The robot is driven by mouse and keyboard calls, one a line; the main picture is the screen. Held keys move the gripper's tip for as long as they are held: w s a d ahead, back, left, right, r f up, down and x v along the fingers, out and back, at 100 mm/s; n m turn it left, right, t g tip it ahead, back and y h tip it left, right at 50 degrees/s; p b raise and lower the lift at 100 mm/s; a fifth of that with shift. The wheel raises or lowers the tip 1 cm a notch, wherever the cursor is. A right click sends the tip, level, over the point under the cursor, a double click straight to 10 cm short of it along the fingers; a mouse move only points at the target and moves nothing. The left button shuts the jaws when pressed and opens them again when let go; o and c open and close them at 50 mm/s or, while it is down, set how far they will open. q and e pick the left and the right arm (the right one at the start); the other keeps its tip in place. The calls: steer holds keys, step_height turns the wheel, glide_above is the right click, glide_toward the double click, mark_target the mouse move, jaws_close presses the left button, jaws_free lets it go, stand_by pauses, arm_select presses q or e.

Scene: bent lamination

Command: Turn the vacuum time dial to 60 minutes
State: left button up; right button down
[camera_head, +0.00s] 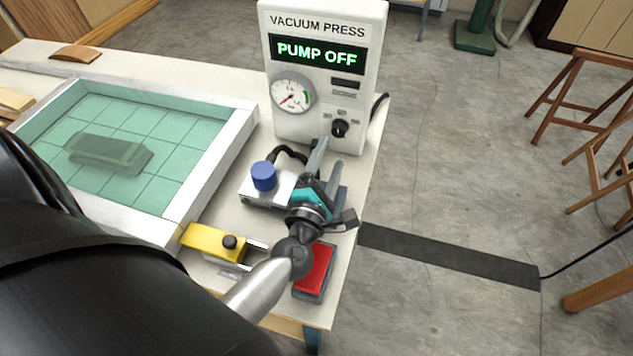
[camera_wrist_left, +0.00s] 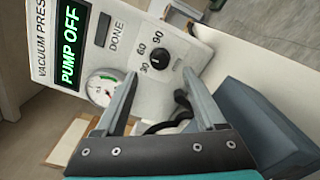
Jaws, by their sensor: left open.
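The vacuum time dial (camera_head: 340,128) is a small black knob low on the front of the white vacuum press box (camera_head: 335,60). In the left wrist view the dial (camera_wrist_left: 163,61) has the labels 30, 60 and 90 around it. Its pointer mark is too small to read surely. The green display reads PUMP OFF. My left gripper (camera_head: 328,165) is open and empty, in front of and below the dial, apart from it. In the left wrist view its fingers (camera_wrist_left: 156,80) stand on either side, with the dial beyond them. My right gripper is not in view.
A pressure gauge (camera_head: 291,96) sits left of the dial. Below are a blue-knobbed valve block (camera_head: 264,177) with a black hose, a yellow block (camera_head: 215,242) and a red pad (camera_head: 314,272). A framed teal vacuum bag (camera_head: 180,155) lies at left.

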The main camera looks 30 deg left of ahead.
arm_select(q)
steer(key=v, duration=0.9)
steer(key=shift+b, duration=0.3)
